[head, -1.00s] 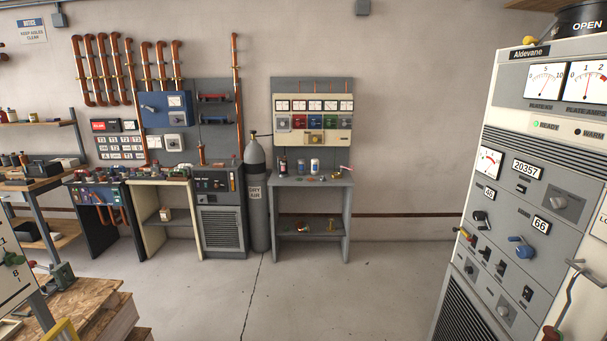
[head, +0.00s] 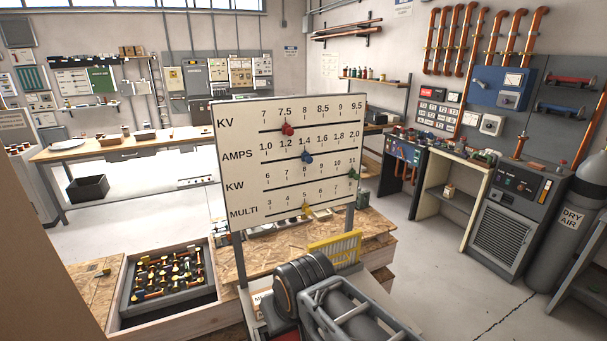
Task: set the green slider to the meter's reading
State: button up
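The green slider (head: 353,174) is on the KW row of a white scale board (head: 235,150), at the right end of its track by the 11 mark. The board stands upright on posts near the middle of the head view. A red slider (head: 288,129) is at about 7.5 on the KV row. A blue slider (head: 307,157) is at about 1.4 on the AMPS row. A yellow slider (head: 306,208) is near 5 on the MULTI row. The Aldevane cabinet with its large dial meters is out of view now. My gripper cannot be made out.
A tray of small coloured parts (head: 165,318) sits in a wooden box at lower left. A dark cabinet (head: 515,215) and gas cylinder (head: 575,225) stand right. Open floor lies at lower right.

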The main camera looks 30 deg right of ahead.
aim_at(352, 173)
jog(key=k, duration=1.2)
jog(key=z, duration=0.9)
jog(key=i, duration=1.25)
jog(key=u, duration=0.5)
